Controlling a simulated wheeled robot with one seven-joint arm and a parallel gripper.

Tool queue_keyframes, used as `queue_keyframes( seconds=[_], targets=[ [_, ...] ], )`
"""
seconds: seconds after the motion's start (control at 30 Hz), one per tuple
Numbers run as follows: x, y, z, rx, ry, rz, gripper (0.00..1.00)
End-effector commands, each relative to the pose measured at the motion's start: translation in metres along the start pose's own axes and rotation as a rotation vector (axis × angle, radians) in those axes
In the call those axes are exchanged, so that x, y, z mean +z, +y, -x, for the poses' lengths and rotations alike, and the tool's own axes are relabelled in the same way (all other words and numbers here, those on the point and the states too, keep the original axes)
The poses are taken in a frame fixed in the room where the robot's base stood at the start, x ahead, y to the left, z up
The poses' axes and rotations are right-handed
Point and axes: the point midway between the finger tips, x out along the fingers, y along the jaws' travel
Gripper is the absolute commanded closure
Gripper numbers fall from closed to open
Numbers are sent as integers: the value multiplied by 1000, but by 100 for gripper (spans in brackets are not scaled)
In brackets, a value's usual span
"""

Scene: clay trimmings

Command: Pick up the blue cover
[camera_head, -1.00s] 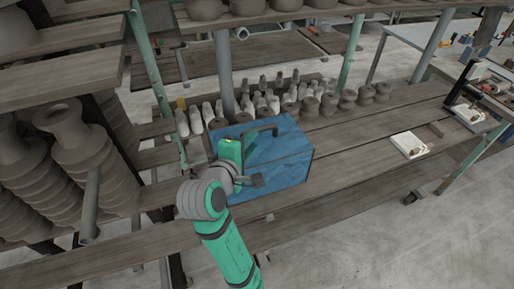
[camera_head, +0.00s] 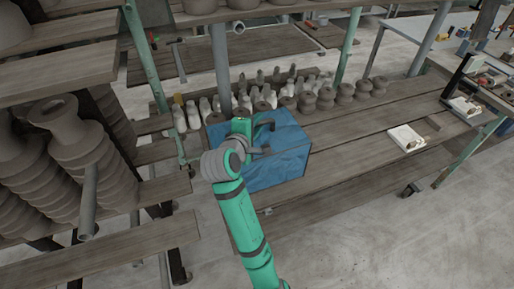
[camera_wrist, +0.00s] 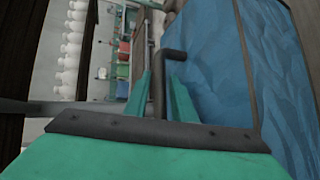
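The blue cover (camera_head: 280,165) is a crumpled, box-shaped blue piece on the wooden boards in the head view, with a dark bent handle (camera_head: 268,119) on top. It fills the right part of the wrist view (camera_wrist: 205,65). My gripper (camera_head: 262,148) is over the cover at its handle, and my green arm hides the cover's left front. In the wrist view the handle (camera_wrist: 161,90) runs between my two green fingers (camera_wrist: 160,92), one close on each side. I cannot tell whether they press on it.
Several clay and white pieces (camera_head: 262,102) stand behind the cover. Stacked grey clay pieces (camera_head: 75,140) are at the left. The boards (camera_head: 350,145) right of the cover are bare up to a white block (camera_head: 406,138). A green post (camera_head: 155,85) rises at the back left.

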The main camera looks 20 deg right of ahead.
Motion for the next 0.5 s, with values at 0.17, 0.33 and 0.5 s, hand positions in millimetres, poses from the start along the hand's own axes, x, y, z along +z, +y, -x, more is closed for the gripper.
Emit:
queue_keyframes(
  seconds=[0.17, 0.33, 0.5],
  targets=[
    [0, 0, 0, 0, 0, 0, 77],
    [0, 0, 0, 0, 0, 0, 100],
    [0, 0, 0, 0, 1, 0, 100]
  ],
)
